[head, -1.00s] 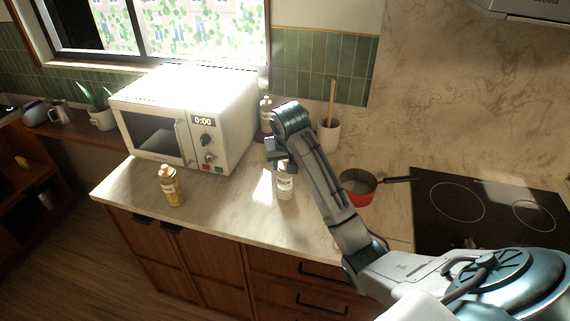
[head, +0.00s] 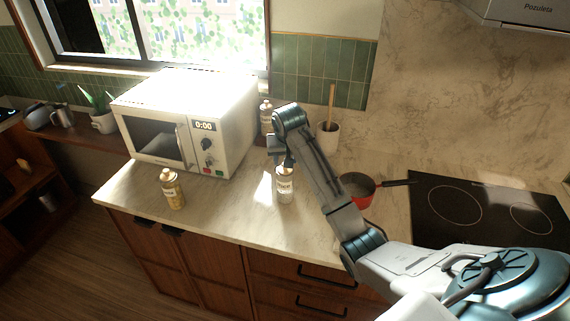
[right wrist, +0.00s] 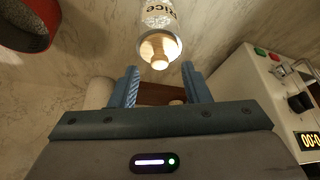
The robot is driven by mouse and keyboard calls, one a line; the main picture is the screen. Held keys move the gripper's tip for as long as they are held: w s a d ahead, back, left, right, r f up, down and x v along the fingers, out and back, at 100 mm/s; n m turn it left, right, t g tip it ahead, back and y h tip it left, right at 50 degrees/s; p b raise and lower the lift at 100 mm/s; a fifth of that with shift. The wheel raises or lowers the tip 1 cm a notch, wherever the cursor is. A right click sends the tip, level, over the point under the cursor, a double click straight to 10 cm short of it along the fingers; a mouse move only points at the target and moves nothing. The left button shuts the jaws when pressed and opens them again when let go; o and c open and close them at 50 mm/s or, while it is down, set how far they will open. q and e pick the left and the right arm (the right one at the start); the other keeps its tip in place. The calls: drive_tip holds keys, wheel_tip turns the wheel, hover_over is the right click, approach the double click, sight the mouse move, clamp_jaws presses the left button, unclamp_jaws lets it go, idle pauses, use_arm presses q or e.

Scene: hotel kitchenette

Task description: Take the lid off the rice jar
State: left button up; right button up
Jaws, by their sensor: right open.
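The rice jar (head: 285,190) is clear glass and stands upright on the counter, right of the microwave. Its wooden lid (right wrist: 159,50) with a round knob is on the jar, and the word "Rice" shows on the glass in the right wrist view. My right gripper (head: 283,160) is just above the jar in the head view. In the right wrist view its two blue fingers (right wrist: 161,86) are apart with nothing between them, and the lid knob is just beyond the fingertips. My left gripper is out of view.
A second jar (head: 172,188) stands in front of the microwave (head: 190,120), and another (head: 266,117) stands behind its right side. A red pot (head: 357,190) is right of the rice jar, near the cooktop (head: 470,205). A utensil crock (head: 328,133) stands at the back.

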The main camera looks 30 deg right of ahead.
drive_tip(key=shift+p+x, duration=0.3)
drive_tip(key=shift+x, duration=1.05)
drive_tip(key=shift+r, duration=0.1)
clamp_jaws()
